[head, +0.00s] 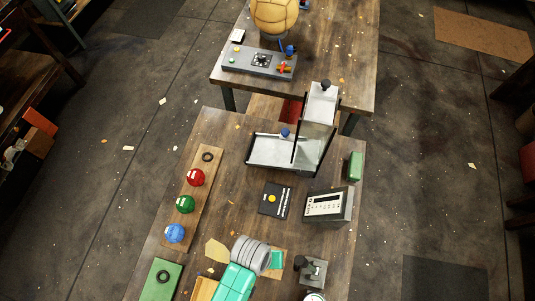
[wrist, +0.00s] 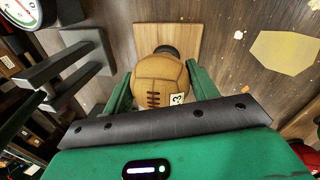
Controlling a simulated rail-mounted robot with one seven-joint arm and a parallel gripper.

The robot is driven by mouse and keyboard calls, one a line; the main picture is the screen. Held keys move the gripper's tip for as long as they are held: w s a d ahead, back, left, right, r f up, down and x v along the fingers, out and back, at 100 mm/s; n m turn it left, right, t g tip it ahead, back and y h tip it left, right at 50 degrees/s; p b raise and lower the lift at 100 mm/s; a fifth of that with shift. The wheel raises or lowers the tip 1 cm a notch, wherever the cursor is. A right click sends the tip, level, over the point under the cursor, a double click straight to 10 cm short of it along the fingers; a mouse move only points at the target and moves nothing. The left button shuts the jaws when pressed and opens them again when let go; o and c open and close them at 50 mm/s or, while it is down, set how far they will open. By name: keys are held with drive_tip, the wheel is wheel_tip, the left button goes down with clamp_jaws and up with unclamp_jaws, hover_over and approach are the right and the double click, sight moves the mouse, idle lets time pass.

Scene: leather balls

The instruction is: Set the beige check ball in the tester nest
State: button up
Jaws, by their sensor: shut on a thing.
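The beige check ball (wrist: 160,80) shows in the wrist view, with dark lacing and a small white tag. My gripper (wrist: 160,88) is shut on it, one green finger on each side. Beyond the ball is a square wooden block (wrist: 185,35) with a dark round ring partly covered by the ball. I cannot tell whether the ball touches it. A grey metal fixture (wrist: 85,50) with bars and a white dial gauge (wrist: 20,12) is at left. In the head view this fixture (head: 316,272) stands right of my arm, which hides the ball.
A wooden rack (head: 207,190) holds red, green and blue balls and an empty ring. A green pad (head: 160,283) lies at lower left. A black card (head: 275,199), a display box (head: 328,206) and a tray machine (head: 270,152) stand farther back. A large tan ball (head: 275,14) sits on the far table.

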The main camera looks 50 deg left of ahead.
drive_tip(key=shift+w+f, duration=0.2)
drive_tip(key=shift+f, duration=0.7)
drive_tip(key=shift+w+f, duration=0.15)
drive_tip(key=shift+f, duration=0.7)
drive_tip(key=shift+d, duration=0.1)
drive_tip(key=o, duration=1)
drive_tip(key=shift+o, duration=0.2)
drive_tip(key=r, duration=0.4)
drive_tip(key=s+a+r+p, duration=0.1)
drive_tip(key=r, duration=0.6)
drive_tip(key=shift+s+a+r, duration=0.3)
drive_tip(key=shift+s+r, duration=0.05)
drive_tip(key=shift+r, duration=0.05)
